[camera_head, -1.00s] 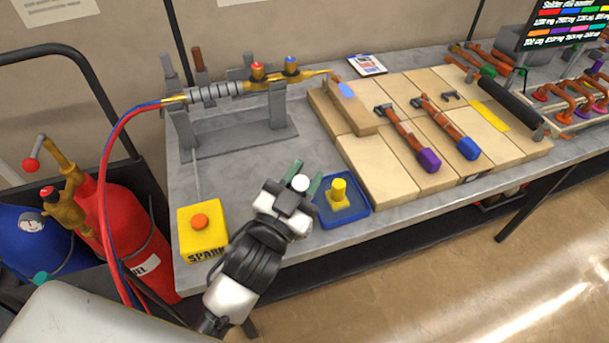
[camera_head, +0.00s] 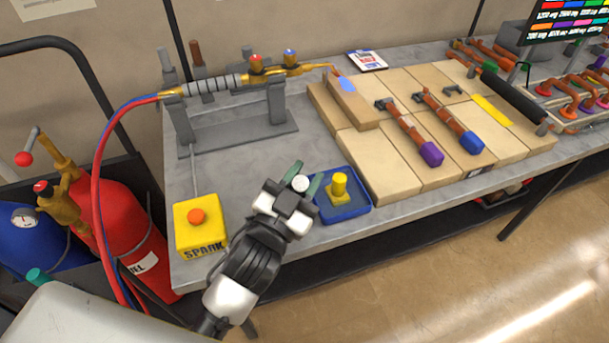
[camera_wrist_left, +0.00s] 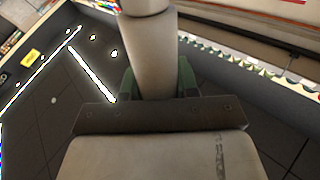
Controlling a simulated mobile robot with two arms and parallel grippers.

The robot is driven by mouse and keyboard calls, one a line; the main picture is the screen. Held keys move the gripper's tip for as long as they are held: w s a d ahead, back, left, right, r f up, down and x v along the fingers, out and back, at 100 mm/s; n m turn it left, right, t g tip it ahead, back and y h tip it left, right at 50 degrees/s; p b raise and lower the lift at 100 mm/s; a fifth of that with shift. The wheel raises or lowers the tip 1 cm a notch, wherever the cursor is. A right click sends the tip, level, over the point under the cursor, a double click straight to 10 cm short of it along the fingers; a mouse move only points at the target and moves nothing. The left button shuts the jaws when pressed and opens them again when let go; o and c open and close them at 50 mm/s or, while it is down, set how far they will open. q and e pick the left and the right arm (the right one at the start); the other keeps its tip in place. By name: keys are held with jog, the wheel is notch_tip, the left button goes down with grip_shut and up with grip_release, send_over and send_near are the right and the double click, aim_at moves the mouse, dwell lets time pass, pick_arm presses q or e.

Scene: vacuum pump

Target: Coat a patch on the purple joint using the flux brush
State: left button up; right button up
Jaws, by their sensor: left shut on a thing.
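The purple joint is a copper pipe with a purple end (camera_head: 431,153), lying across the tan bricks in the head view. A similar pipe with a blue end (camera_head: 471,143) lies to its right. My left gripper (camera_head: 302,187) is left of the bricks, over the table's front part, well apart from the purple joint. Its green fingers are shut on a pale cylinder (camera_head: 300,183), which fills the middle of the left wrist view (camera_wrist_left: 150,50). It may be the flux brush; no bristles show. A blue tray (camera_head: 352,212) with a yellow cylinder (camera_head: 340,187) sits just right of the gripper.
A yellow spark box (camera_head: 200,228) stands left of my gripper. A torch (camera_head: 215,86) rests on a grey stand (camera_head: 277,112) behind, its hoses running left to gas cylinders. A black rod (camera_head: 512,100) lies at the bricks' right. Bare grey tabletop lies between stand and bricks.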

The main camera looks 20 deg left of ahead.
pick_arm(q)
jog(key=shift+f+b, duration=0.3)
jog(key=shift+f, duration=0.3)
dwell(0.5)
jog(key=shift+f, duration=0.15)
dwell(0.8)
notch_tip(320, 180, up, 7)
jog(key=p, duration=0.7)
jog(key=shift+r, duration=0.2)
jog(key=shift+f, duration=0.1)
dwell(0.5)
